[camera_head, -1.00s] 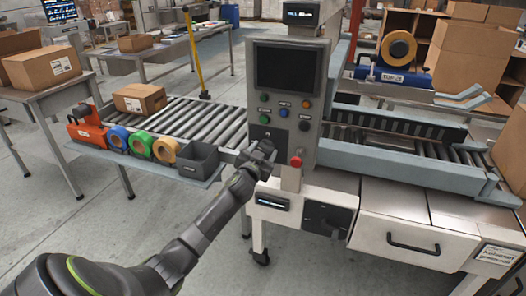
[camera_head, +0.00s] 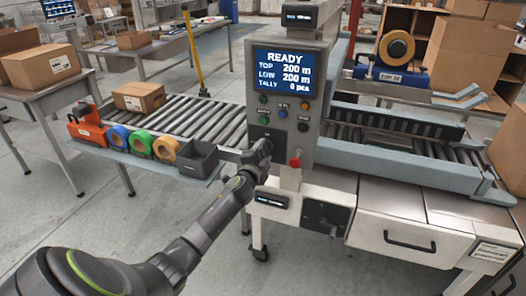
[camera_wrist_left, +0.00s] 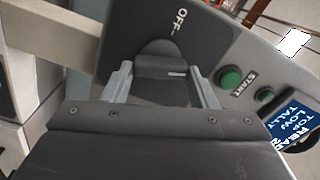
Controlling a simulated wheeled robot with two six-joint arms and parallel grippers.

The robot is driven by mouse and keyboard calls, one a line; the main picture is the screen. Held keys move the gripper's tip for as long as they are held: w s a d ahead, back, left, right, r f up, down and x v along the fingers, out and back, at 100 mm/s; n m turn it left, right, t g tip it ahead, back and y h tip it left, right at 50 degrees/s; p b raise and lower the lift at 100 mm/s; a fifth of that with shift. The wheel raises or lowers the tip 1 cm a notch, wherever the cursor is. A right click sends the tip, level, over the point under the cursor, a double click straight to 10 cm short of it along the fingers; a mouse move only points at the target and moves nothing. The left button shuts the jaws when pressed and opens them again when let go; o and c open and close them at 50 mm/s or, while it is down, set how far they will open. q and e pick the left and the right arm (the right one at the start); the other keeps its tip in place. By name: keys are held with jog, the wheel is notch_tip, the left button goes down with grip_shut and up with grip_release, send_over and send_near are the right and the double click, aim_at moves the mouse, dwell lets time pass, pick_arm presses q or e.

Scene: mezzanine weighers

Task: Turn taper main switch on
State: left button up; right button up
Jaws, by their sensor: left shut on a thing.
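The taper's grey control panel (camera_head: 287,146) stands upright in the middle of the head view. Its screen (camera_head: 283,73) is lit blue and reads READY, with TOP and LOW at 200 m and TALLY at 0. My left gripper (camera_head: 262,150) is at the panel's lower left and hides the main switch there. In the left wrist view the dark switch knob (camera_wrist_left: 160,66) sits between the two fingers of my left gripper (camera_wrist_left: 161,82), which is shut on it. An OFF label (camera_wrist_left: 181,28) shows beside the knob on a dark plate. My right gripper is out of view.
A green START button (camera_wrist_left: 229,78) is close to the switch. A red stop button (camera_head: 295,162) sticks out just right of the gripper. Left is the roller conveyor (camera_head: 205,118), with tape rolls and a grey bin (camera_head: 197,160) along its front shelf.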

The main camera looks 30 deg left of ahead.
pick_arm(q)
jog(key=shift+f+m+p, duration=0.1)
jog(key=shift+m+p, duration=0.3)
jog(key=shift+m, duration=1.5)
jog(key=o, duration=1)
jog(key=shift+s, duration=0.15)
jog(key=shift+s+d, duration=0.1)
jog(key=shift+s, duration=0.2)
jog(key=v, duration=1.6)
jog(key=shift+s+p, duration=0.3)
jog(key=shift+f, duration=0.1)
